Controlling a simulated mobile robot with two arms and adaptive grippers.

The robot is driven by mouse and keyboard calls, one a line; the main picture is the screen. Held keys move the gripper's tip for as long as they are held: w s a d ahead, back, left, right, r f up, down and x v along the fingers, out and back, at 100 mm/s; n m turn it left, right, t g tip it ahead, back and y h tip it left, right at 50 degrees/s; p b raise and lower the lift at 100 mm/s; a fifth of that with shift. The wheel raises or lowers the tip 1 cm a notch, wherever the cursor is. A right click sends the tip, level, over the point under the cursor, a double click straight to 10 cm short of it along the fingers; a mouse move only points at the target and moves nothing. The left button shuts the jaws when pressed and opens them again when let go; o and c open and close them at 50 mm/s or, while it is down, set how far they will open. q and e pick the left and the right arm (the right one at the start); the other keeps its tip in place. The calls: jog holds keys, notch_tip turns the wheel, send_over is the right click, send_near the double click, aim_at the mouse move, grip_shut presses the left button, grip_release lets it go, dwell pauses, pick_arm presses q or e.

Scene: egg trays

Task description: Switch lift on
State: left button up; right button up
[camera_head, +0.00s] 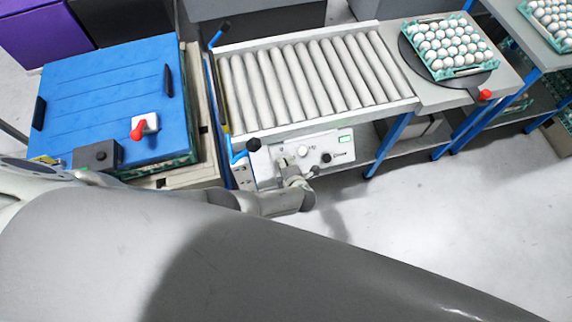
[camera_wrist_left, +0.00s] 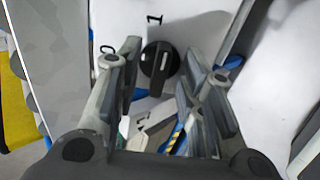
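The control panel (camera_head: 312,152) is a white box front below the roller conveyor. It carries small knobs and a green-lit display. In the left wrist view a black rotary knob (camera_wrist_left: 155,62) sits on the white panel, with a "0" to its upper left and a "1" above it. My left gripper (camera_head: 292,172) is in front of the panel. In the left wrist view its two fingers (camera_wrist_left: 161,72) are open, with the knob showing between their tips. I cannot tell whether they touch it. My right gripper is not in view.
The roller conveyor (camera_head: 305,76) runs above the panel. An egg tray (camera_head: 472,68) sits on a round plate at the right. The floor (camera_head: 460,215) at the front right is clear.

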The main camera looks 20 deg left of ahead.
pick_arm(q)
jog(key=p+v, duration=0.6)
jog(key=v, duration=0.2)
jog(key=shift+s+d+r, duration=0.1)
jog(key=shift+r, duration=0.05)
jog(key=s+a+f+n+g+h+b, duration=0.2)
jog(key=s+f+n+g+b, duration=0.1)
jog(key=s+f+n, duration=0.75)
jog(key=s+a+f+n+g+h+b, duration=0.2)
jog(key=s+f+n+g+b, duration=0.2)
jog(key=s+f+n, duration=0.65)
jog(key=s+a+f+n+b, duration=0.2)
jog(key=s+a+n, duration=0.2)
jog(key=n, duration=0.7)
jog(key=s+a+f+n+h+b, duration=0.1)
jog(key=s+a+f+n+b, duration=0.2)
jog(key=s+n, duration=0.6)
jog(key=a+n, duration=0.1)
jog(key=n, duration=0.2)
jog(key=shift+s+n, duration=0.3)
